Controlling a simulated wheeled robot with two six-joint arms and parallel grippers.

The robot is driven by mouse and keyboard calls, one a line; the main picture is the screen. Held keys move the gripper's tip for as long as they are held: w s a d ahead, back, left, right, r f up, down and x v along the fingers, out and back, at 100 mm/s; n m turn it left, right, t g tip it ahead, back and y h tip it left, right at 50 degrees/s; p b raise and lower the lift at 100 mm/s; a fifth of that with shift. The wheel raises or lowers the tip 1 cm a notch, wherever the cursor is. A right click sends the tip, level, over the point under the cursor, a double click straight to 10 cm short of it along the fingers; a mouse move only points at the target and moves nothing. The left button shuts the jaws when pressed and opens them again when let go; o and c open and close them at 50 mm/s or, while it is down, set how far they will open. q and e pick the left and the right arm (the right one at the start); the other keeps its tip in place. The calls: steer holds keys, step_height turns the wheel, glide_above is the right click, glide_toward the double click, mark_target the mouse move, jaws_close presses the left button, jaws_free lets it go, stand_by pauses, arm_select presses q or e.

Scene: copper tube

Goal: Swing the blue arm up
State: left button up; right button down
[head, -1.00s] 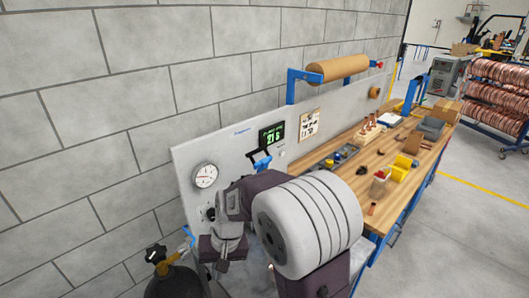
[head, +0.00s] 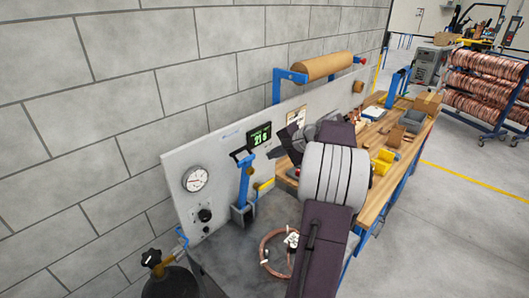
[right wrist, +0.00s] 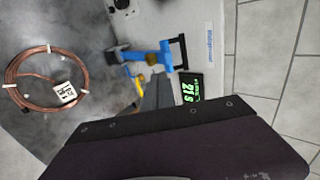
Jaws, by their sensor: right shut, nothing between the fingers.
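The blue arm (head: 245,181) stands roughly upright from its grey base at the front of the white panel, with a black handle at its top. The blue arm also shows in the right wrist view (right wrist: 145,57), lying sideways in that picture. My right gripper (head: 282,141) is to the right of the blue arm, apart from it, shut and empty. Its dark fingers (right wrist: 158,90) show in the right wrist view below the blue arm. My left gripper is in neither view.
The white panel (head: 182,150) carries a gauge (head: 195,179) and a green display (head: 259,135). A copper coil (head: 266,262) lies on the grey top. A gas cylinder (head: 170,282) stands at front left.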

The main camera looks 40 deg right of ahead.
mark_target(240, 150)
steer(key=p+x, duration=0.1)
steer(key=x, duration=0.2)
steer(key=w+r+p+x, duration=0.1)
steer(key=p+x, duration=0.1)
steer(key=x, duration=0.1)
steer(key=p+x, duration=0.1)
steer(key=x, duration=0.3)
steer(key=shift+w+r, duration=0.3)
steer(key=shift+w, duration=0.1)
steer(key=shift+w+f+p, duration=0.15)
steer(key=shift+w+p, duration=0.2)
steer(key=shift+w, duration=0.05)
steer(key=w, duration=0.4)
steer(key=shift+w+a+r+p, duration=0.25)
steer(key=shift+r+p, duration=0.05)
steer(key=shift+a+r, duration=0.1)
